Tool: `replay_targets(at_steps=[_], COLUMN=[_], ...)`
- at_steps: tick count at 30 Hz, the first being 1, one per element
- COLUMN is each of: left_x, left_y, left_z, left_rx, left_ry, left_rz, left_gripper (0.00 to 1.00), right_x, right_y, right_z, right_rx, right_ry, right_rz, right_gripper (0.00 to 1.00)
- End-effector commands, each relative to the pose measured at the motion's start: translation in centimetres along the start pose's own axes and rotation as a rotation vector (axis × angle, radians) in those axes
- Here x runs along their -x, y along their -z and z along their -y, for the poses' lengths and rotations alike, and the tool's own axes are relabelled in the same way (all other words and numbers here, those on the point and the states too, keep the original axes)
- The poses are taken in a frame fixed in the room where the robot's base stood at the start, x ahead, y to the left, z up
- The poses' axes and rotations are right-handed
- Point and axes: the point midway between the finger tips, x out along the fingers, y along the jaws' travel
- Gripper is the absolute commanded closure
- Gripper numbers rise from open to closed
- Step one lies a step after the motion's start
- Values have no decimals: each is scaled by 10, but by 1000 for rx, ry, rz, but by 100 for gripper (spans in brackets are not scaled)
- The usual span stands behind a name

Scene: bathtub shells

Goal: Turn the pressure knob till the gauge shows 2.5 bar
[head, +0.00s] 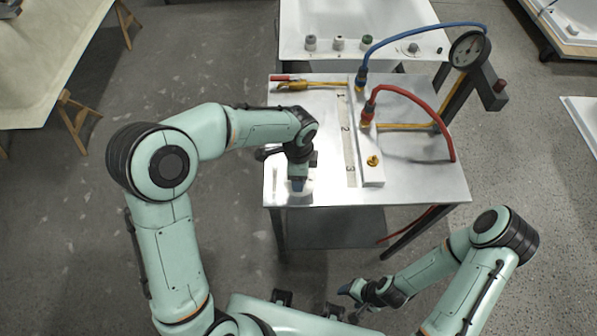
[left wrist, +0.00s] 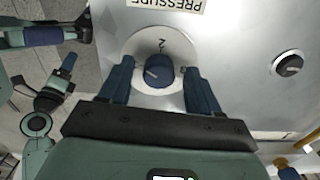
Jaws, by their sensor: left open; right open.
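In the left wrist view, a blue knob (left wrist: 158,72) with a white pointer line sits on a round white dial (left wrist: 140,44) beside an upside-down PRESSURE label (left wrist: 165,4). My left gripper (left wrist: 160,88) is open, with one finger on each side of the knob and gaps visible between fingers and knob. In the head view my left gripper (head: 297,186) is low over the left front of the metal table and hides the knob. The round gauge (head: 468,49) stands at the table's back right; its reading is too small to tell. My right gripper (head: 347,301) is open and empty, in front of the table.
The metal table (head: 425,185) carries a red hose (head: 428,107), a blue hose (head: 420,29), a numbered strip (head: 347,140) and a yellow fitting (head: 373,160). A second, black knob (left wrist: 289,65) is to the right in the left wrist view. Another bench (head: 300,20) stands behind.

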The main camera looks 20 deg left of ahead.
Motion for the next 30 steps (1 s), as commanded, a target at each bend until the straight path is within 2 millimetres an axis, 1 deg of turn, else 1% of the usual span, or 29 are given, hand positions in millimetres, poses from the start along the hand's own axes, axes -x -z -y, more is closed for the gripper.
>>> replay_targets(at_steps=[4,8,15,18,21,25,30], left_x=[4,22,77,98,114,128,134], left_y=[0,0,0,1,0,0,0], left_z=[0,0,2,1,1,1,0], left_rx=[0,0,1,0,0,1,0], left_ry=[0,3,6,5,4,2,0], left_rz=[0,-2,-3,-2,-2,-1,-1], left_gripper=[37,37,37,37,37,37,37], right_x=[1,3,11,14,16,18,19], right_y=[0,2,6,7,9,10,10], right_z=[0,2,6,8,9,10,10], right_rx=[0,1,3,4,5,5,5], right_ry=[0,1,3,4,4,5,5], right_rz=[0,-2,-8,-11,-13,-15,-15], right_gripper=[37,37,37,37,37,37,37])
